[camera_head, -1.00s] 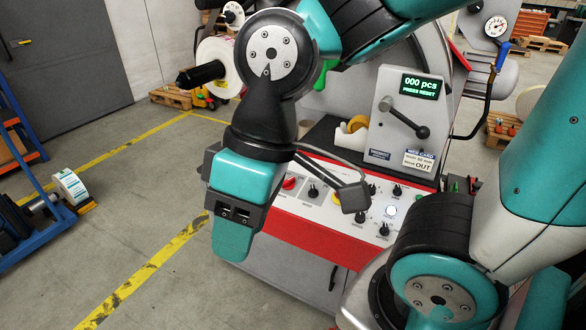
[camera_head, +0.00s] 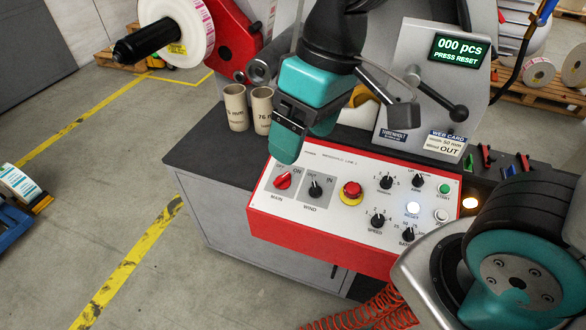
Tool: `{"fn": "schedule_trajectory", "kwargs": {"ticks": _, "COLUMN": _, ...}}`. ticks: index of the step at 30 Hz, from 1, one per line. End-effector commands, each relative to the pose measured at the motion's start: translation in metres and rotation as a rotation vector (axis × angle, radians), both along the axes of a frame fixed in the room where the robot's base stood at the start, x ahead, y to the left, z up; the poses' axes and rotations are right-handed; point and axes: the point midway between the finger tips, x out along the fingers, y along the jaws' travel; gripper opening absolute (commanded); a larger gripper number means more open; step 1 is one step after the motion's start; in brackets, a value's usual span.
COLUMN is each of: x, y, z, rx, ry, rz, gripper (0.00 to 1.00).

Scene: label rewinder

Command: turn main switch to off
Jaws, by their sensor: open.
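The main switch (camera_head: 283,180) is a red rotary knob at the left end of the white-topped, red-fronted control panel (camera_head: 330,216). "MAIN" is printed below it and "ON" at its upper right. Its handle looks tilted toward the upper right, the "ON" side. My gripper (camera_head: 304,143), with teal fingers, hangs above the panel's back left edge, just behind and above the switch. It is open and empty, and appears apart from the knob.
Right of the switch are a black wind knob (camera_head: 315,188), a red emergency button (camera_head: 351,192) and several black knobs and lit buttons. Two cardboard cores (camera_head: 236,106) stand on the dark tabletop behind. A display housing (camera_head: 440,80) with a lever rises at the back right.

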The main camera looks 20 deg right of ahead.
Motion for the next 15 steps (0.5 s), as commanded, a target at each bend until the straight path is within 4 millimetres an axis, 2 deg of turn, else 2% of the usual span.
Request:
{"fn": "schedule_trajectory", "kwargs": {"ticks": 1, "x": 0.026, "y": 0.001, "z": -0.021, "rx": -0.053, "ry": 0.009, "rz": -0.028, "gripper": 0.81}}
{"fn": "schedule_trajectory", "kwargs": {"ticks": 6, "x": 0.11, "y": -0.001, "z": -0.072, "rx": -0.247, "ry": -0.002, "rz": -0.158, "gripper": 0.81}}
{"fn": "schedule_trajectory", "kwargs": {"ticks": 10, "x": 0.153, "y": 0.002, "z": -0.106, "rx": -0.364, "ry": -0.015, "rz": -0.239, "gripper": 0.81}}
{"fn": "schedule_trajectory", "kwargs": {"ticks": 12, "x": 0.167, "y": 0.003, "z": -0.119, "rx": -0.408, "ry": -0.023, "rz": -0.269, "gripper": 0.81}}
{"fn": "schedule_trajectory", "kwargs": {"ticks": 15, "x": 0.178, "y": 0.004, "z": -0.129, "rx": -0.445, "ry": -0.03, "rz": -0.297, "gripper": 0.81}}
